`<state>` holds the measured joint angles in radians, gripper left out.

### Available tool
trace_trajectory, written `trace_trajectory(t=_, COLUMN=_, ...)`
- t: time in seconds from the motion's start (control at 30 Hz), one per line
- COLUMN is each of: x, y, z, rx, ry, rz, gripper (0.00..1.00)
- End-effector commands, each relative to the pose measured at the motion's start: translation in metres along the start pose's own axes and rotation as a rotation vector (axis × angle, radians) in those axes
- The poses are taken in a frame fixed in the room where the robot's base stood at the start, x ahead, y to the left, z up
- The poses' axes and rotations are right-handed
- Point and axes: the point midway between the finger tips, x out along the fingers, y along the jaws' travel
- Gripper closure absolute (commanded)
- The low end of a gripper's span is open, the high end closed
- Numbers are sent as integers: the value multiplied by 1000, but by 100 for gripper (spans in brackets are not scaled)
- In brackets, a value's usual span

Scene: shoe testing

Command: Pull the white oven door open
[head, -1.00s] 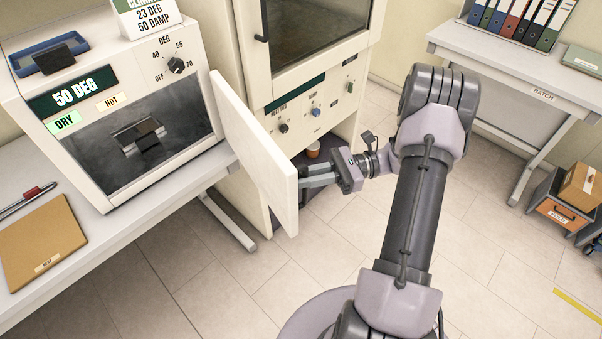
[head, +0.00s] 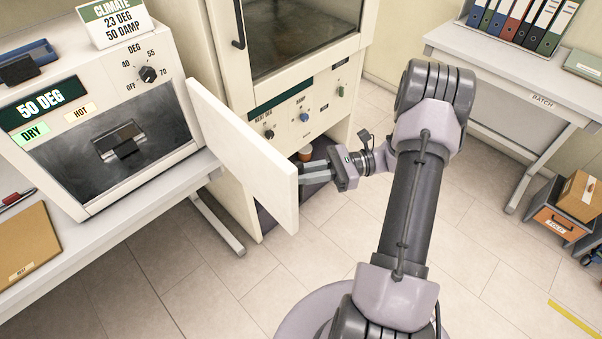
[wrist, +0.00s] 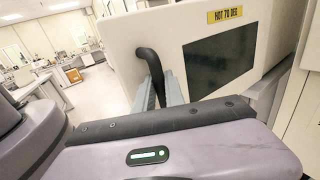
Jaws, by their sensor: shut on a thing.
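The white oven door (head: 245,155) stands wide open, swung out from the right side of the white oven (head: 165,75). Its plain inner face shows in the head view. In the wrist view the door's outer face (wrist: 272,40) has a dark window and a yellow "HOT 70 DEG" label. My gripper (head: 310,172) is at the door's free edge, on the outer side. It is shut on the black door handle (wrist: 150,65), with its fingers around the bar; the fingertips are partly hidden behind the door in the head view.
The oven sits on a white bench (head: 120,225) with a brown folder (head: 25,240). A tall cream cabinet (head: 225,100) with knobs stands close behind the door. The floor below the door is clear.

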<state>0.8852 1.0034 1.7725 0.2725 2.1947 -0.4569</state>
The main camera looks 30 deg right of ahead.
Motion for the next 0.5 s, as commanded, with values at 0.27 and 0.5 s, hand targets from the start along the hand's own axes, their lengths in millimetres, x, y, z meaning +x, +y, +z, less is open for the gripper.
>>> trace_trajectory(t=0.27, x=0, y=0, z=1, rx=0, ry=-1, rz=-1, gripper=64)
trace_trajectory(t=0.5, x=0, y=0, z=0, rx=0, ry=-1, rz=-1, gripper=64)
